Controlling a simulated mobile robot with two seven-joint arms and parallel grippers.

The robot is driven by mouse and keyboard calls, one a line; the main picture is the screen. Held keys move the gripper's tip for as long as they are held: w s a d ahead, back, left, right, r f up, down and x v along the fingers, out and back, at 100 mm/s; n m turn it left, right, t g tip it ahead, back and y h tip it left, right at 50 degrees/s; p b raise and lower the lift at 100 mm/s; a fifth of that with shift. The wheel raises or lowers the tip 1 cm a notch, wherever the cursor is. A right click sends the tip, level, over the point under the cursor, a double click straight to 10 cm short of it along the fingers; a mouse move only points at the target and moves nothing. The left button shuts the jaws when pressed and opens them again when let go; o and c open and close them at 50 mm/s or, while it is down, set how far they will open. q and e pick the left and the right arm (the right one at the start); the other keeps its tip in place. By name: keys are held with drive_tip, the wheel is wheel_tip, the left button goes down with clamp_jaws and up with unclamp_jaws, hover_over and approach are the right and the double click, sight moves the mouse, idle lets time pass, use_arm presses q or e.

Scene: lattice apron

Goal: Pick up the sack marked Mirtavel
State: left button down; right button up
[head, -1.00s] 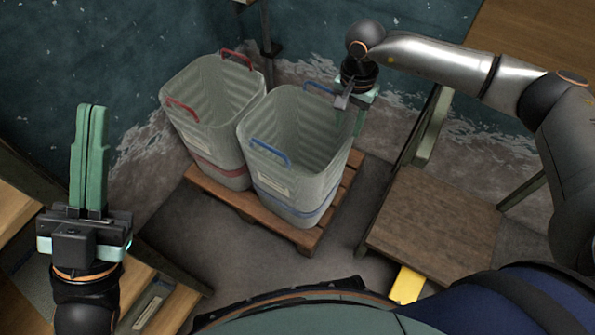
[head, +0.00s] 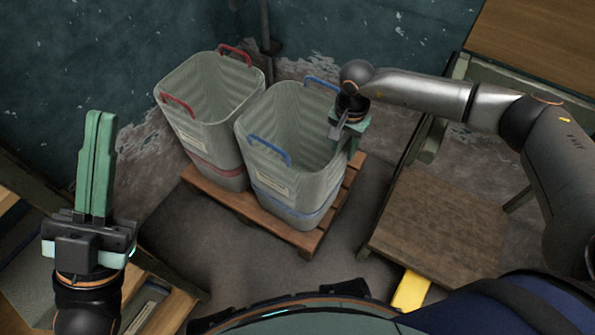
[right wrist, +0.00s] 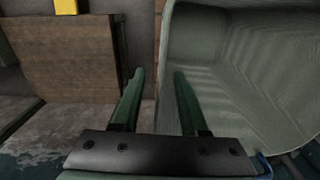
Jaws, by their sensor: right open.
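Two tall grey-white open-topped sacks stand upright side by side. The left sack (head: 205,135) has red handles and a red band; the right sack (head: 285,185) has blue handles and a blue band. Each has a front label, too small to read, so I cannot tell which is marked Mirtavel. My right gripper (head: 350,148) is open at the right rim of the blue-handled sack. In the right wrist view my right gripper (right wrist: 156,75) has one finger over the sack's inside (right wrist: 235,70) and one outside its rim. My left gripper (head: 100,116) is shut and empty, pointing up, away from the sacks.
Both sacks stand on a wooden pallet (head: 245,208) against a teal wall (head: 90,50). A brown wooden platform (head: 435,225) is right of the pallet, with a yellow piece (head: 411,290) at its front. Wooden surfaces lie at lower left. Grey floor (head: 205,245) in front of the pallet is clear.

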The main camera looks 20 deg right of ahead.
clamp_jaws()
idle(1.3)
